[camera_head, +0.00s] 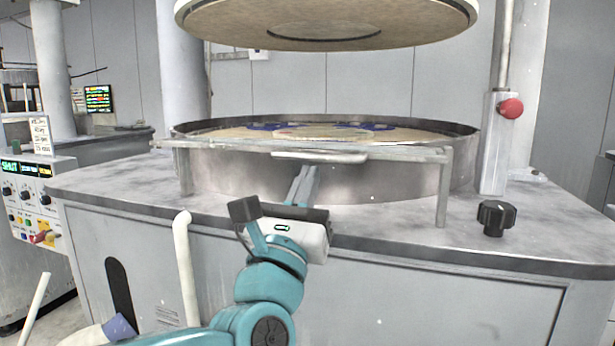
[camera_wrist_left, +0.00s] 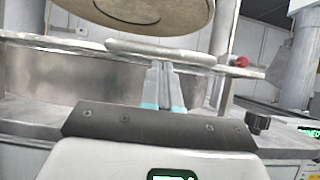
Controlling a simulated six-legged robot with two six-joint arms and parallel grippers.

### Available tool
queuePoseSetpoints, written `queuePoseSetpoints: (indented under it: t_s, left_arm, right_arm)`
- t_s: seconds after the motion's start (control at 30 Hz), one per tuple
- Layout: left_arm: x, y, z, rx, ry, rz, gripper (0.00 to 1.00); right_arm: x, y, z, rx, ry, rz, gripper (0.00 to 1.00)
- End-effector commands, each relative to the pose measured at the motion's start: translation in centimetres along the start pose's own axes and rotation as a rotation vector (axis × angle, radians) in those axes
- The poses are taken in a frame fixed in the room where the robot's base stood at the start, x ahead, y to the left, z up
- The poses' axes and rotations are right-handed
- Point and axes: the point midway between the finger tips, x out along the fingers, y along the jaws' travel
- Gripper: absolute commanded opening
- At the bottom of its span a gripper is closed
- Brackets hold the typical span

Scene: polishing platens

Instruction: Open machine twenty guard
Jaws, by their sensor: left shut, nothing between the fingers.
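The guard (camera_head: 400,153) is a low grey metal frame with legs, standing across the front of the round steel basin on the machine. Its flat bar handle (camera_head: 320,157) is at the middle of the top rail. The handle also shows in the left wrist view (camera_wrist_left: 165,48). My left gripper (camera_head: 308,170) is shut and empty, its fingers pointing forward just below the handle. In the left wrist view the fingertips (camera_wrist_left: 163,66) end close under the handle; whether they touch it I cannot tell. My right gripper is out of view.
A round upper platen (camera_head: 330,25) hangs above the basin (camera_head: 400,178). A black knob (camera_head: 495,217) stands on the grey machine top at right. A red button (camera_head: 510,108) is on the right post. A control panel (camera_head: 30,200) with a lit display is at left.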

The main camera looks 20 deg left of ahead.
Motion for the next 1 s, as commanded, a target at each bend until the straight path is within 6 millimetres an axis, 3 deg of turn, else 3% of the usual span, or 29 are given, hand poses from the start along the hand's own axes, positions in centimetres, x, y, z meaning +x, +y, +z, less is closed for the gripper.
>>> queuePoseSetpoints:
  t_s: [0.37, 0.57, 0.7, 1.0]
  left_arm:
    - [0.2, 0.0, 0.2, 0.000, 0.000, -0.001, 0.00]
    - [1.2, 0.0, 2.3, -0.003, 0.077, 0.002, 0.00]
    - [1.7, -0.1, 2.9, -0.002, 0.096, 0.000, 0.00]
    - [1.9, -0.1, 3.2, 0.000, 0.100, -0.001, 0.00]
  right_arm:
    - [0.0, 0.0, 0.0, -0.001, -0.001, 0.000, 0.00]
    - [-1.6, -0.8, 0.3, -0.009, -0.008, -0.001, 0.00]
    - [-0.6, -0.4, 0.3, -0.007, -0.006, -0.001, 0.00]
    - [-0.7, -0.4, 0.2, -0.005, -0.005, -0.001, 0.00]
